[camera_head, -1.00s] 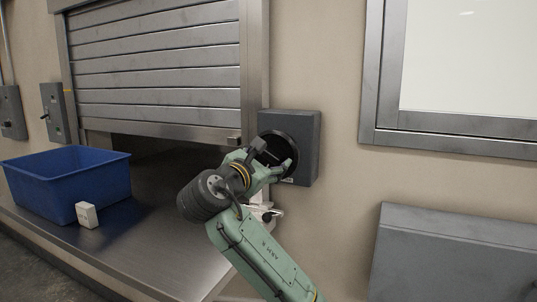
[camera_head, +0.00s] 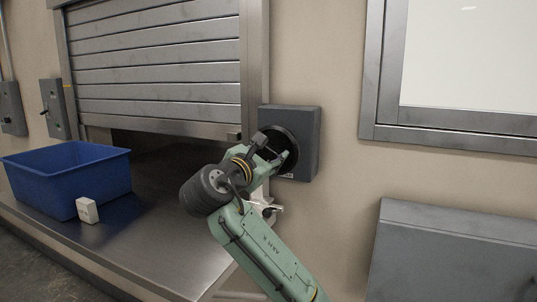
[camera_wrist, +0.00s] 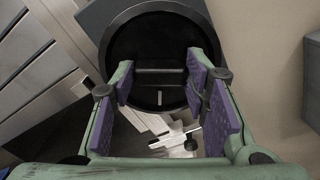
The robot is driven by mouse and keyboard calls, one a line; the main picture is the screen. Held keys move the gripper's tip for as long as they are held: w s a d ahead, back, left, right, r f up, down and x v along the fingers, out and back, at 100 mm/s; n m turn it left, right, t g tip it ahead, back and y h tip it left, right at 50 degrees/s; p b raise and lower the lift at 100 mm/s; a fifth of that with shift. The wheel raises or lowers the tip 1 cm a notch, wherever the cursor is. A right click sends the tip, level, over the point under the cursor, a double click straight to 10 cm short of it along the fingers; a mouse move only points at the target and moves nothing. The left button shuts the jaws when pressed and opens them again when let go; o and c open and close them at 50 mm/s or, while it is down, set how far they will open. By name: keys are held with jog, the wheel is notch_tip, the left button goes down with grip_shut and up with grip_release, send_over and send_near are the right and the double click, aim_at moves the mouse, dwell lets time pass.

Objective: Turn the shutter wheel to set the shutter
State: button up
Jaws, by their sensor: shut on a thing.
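The shutter wheel is a black round disc (camera_wrist: 150,24) with a bar across it and a pale mark, on a grey wall box (camera_head: 307,140). My gripper (camera_wrist: 160,82) is shut on the wheel, its purple-padded fingers to either side of the bar. In the head view my gripper (camera_head: 272,150) partly covers the wheel (camera_head: 290,136); exact finger contact is hidden. The slatted metal shutter (camera_head: 160,65) is partly raised, with a dark gap below its bottom edge, above the steel counter (camera_head: 130,245).
A blue bin (camera_head: 70,180) and a small white block (camera_head: 87,210) stand on the counter. A pale bracket-like object (camera_head: 263,200) is below the wheel box. A framed window (camera_head: 465,60) and grey cabinet (camera_head: 455,255) are to the right. Switch boxes (camera_head: 54,108) are at left.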

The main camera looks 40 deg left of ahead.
jog(key=shift+m, duration=0.4)
jog(key=shift+c, duration=0.3)
jog(key=shift+f+m+b, duration=0.1)
jog(key=shift+m+b, duration=0.2)
jog(key=shift+m, duration=0.6)
jog(key=m, duration=0.4)
jog(key=shift+d+m+b, duration=0.1)
jog(key=shift+m+b, duration=0.2)
jog(key=shift+b, duration=0.1)
jog(key=m, duration=0.3)
jog(key=shift+f+m+b, duration=0.1)
jog(key=shift+m+b, duration=0.2)
jog(key=shift+b, duration=0.05)
jog(key=m, duration=0.4)
jog(key=shift+f+m+b, duration=0.1)
jog(key=shift+m+b, duration=0.2)
jog(key=shift+b, duration=0.05)
jog(key=m, duration=0.3)
jog(key=shift+m+b, duration=0.3)
jog(key=m, duration=0.3)
jog(key=shift+f+m+b, duration=0.1)
jog(key=shift+m+b, duration=0.2)
jog(key=shift+b, duration=0.05)
jog(key=m, duration=0.4)
jog(key=shift+b, duration=0.35)
jog(key=shift+m, duration=1.6)
